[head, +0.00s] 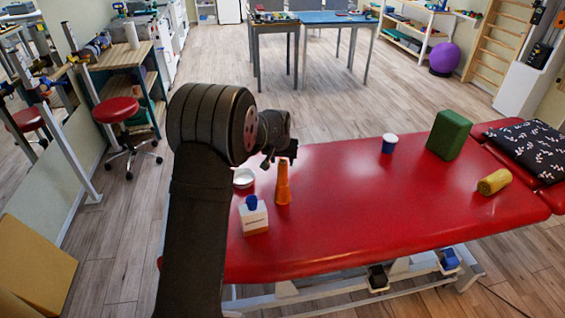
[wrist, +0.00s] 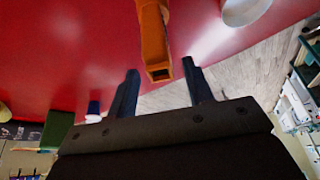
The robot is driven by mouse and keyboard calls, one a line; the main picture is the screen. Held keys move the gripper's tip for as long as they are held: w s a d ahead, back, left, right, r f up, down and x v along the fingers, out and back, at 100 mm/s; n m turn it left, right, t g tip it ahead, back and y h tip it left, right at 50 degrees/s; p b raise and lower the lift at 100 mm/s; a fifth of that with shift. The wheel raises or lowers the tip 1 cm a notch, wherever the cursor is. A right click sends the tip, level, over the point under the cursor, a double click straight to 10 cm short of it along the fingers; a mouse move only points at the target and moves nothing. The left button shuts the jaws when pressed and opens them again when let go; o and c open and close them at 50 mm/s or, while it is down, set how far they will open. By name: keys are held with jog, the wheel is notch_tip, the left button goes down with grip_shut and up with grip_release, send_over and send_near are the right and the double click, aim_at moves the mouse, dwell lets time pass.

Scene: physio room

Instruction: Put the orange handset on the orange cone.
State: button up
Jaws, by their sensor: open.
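One upright orange shape stands on the red couch in the head view. Its wider lower part looks like the orange cone (head: 283,195), and its narrower upper part looks like the orange handset (head: 283,169). The two share a colour, so I cannot tell the exact boundary or how the handset seats. In the wrist view an orange piece with a squared, hollow-looking end (wrist: 155,48) reaches between my fingers. My gripper (head: 273,161) is open beside the top of the orange shape. In the wrist view my gripper's fingers (wrist: 160,66) are apart, with visible gaps on both sides.
The couch's (head: 360,215) middle front is clear.

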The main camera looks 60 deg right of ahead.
jog(key=v, duration=1)
jog(key=x, duration=1.2)
jog(key=shift+r, duration=1.45)
